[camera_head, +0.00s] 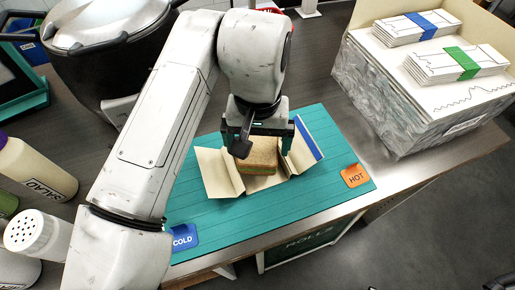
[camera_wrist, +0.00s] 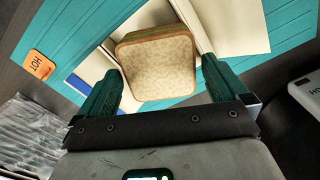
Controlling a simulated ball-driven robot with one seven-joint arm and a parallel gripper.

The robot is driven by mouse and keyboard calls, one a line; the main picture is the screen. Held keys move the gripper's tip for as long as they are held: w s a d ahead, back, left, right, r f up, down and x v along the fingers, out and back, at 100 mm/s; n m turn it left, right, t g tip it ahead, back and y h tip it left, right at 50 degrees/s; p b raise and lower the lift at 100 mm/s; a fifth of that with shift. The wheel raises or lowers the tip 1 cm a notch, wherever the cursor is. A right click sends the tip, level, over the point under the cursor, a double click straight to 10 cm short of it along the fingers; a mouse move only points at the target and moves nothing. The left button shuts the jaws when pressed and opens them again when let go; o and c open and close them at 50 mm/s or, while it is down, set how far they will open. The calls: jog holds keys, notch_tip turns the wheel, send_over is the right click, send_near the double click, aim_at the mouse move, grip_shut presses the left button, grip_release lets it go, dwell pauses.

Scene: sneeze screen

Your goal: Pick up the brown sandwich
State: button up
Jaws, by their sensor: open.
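The brown sandwich (camera_head: 260,153) is a square of tan bread with a thin green and brown edge. It sits on a cream wrapper (camera_head: 217,172), opened out on the teal mat (camera_head: 315,192). My gripper (camera_head: 267,140) is open, pointing down over the sandwich, and hides part of it in the head view. In the wrist view the sandwich (camera_wrist: 158,66) lies just ahead of and between my two teal fingers (camera_wrist: 155,88). Small gaps seem to show at its sides; I cannot tell whether either finger touches it.
An orange HOT label (camera_head: 355,175) and a blue COLD label (camera_head: 184,237) mark the mat's ends. A box (camera_head: 377,105) of banded paper stacks stands right.

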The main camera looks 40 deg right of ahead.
jog(key=shift+f, duration=0.9)
jog(key=c, duration=0.9)
jog(key=shift+r, duration=0.1)
jog(key=shift+r, duration=0.55)
jog(key=s+r, duration=0.1)
jog(key=r, duration=0.1)
jog(key=s+r, duration=0.2)
jog(key=r, duration=0.1)
jog(key=s+r, duration=0.2)
jog(key=shift+r, duration=0.4)
jog(key=s+r, duration=0.1)
jog(key=s, duration=0.2)
jog(key=s+r, duration=0.1)
jog(key=s, duration=0.2)
jog(key=s+r, duration=0.2)
jog(key=s, duration=0.1)
